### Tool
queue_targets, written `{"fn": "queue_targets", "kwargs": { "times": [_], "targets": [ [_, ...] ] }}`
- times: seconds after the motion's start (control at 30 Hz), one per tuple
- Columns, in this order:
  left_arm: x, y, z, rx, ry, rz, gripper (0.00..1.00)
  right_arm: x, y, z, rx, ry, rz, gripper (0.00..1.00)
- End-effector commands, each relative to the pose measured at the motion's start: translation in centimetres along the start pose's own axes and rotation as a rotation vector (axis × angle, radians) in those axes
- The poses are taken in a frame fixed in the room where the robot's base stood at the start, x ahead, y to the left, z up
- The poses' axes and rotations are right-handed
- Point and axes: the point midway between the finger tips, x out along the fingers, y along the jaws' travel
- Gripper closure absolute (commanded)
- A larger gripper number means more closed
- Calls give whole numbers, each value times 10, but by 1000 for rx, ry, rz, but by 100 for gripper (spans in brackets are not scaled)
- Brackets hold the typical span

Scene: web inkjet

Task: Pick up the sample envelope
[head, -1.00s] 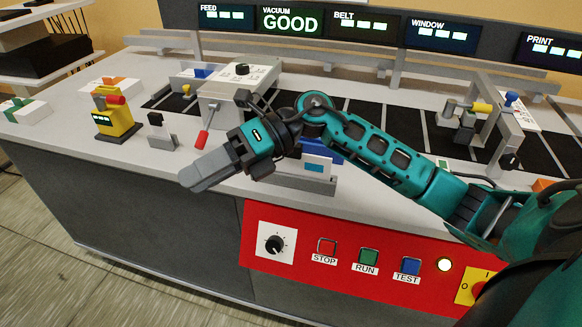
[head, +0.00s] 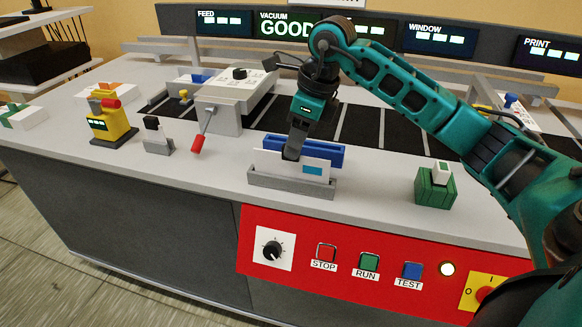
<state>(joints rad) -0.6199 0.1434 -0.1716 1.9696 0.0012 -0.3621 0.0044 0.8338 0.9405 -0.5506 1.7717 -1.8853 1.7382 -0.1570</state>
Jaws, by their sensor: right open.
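The sample envelope (head: 272,162), white with a blue window patch, stands upright in a low grey holder (head: 290,185) near the front edge of the bench. My right gripper (head: 291,152) points down over the envelope's top edge. One dark finger shows in front of the envelope's near face; the other finger is hidden, so I cannot tell whether it is behind the envelope. The right gripper is open. The envelope still sits in the holder. My left gripper is not in view.
A blue holder (head: 328,153) stands just behind the envelope. A grey box with a red-tipped lever (head: 198,143) is to the left, and a green block (head: 434,188) to the right. A red button panel (head: 340,290) is on the bench front.

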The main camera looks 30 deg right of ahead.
Motion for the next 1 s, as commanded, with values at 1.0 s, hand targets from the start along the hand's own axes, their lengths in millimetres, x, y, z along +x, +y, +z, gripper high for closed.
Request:
{"fn": "queue_targets", "kwargs": {
  "times": [1.0],
  "targets": [
    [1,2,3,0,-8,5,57,56,0,4,-1,-3,1,78]
  ]
}}
